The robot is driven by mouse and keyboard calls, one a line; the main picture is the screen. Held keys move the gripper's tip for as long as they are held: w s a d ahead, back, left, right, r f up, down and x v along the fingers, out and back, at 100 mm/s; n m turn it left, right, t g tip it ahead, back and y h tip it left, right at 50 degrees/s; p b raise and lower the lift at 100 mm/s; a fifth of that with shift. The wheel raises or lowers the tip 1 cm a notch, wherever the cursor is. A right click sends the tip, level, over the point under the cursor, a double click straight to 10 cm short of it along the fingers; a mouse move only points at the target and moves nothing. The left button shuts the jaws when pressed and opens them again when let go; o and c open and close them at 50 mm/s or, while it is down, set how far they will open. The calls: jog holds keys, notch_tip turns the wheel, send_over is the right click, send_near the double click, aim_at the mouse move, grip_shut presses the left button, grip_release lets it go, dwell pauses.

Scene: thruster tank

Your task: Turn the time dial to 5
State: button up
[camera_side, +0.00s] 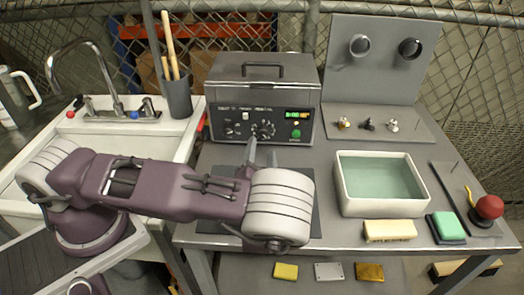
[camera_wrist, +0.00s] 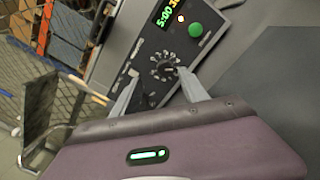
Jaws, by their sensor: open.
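The grey tank unit (camera_side: 262,95) stands at the back of the bench, with a dark front panel. A dial (camera_side: 264,130) ringed by marks is near the panel's middle; it also shows in the wrist view (camera_wrist: 164,67). The labels are too small to read, so its setting is unclear. A lit display (camera_wrist: 172,17) shows a green "5:00" beside partly cut-off orange digits. A green button (camera_wrist: 195,30) is below it. My gripper (camera_side: 262,146) is open and empty in front of the panel. In the wrist view its two fingers (camera_wrist: 160,76) stand on either side of the dial; contact is unclear.
A white basin of greenish liquid (camera_side: 338,185) stands right of my arm. Small parts (camera_side: 368,125) sit at the back right. A sink (camera_side: 120,135) is at left.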

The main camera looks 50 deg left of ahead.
notch_tip(320, 180, up, 4)
jog(key=n, duration=1.1)
send_near(263, 134)
jog(key=shift+x, duration=0.9)
jog(key=x, duration=0.6)
jog(key=shift+w+a, duration=0.15)
jog(key=shift+w, duration=0.05)
jog(key=shift+c, duration=0.4)
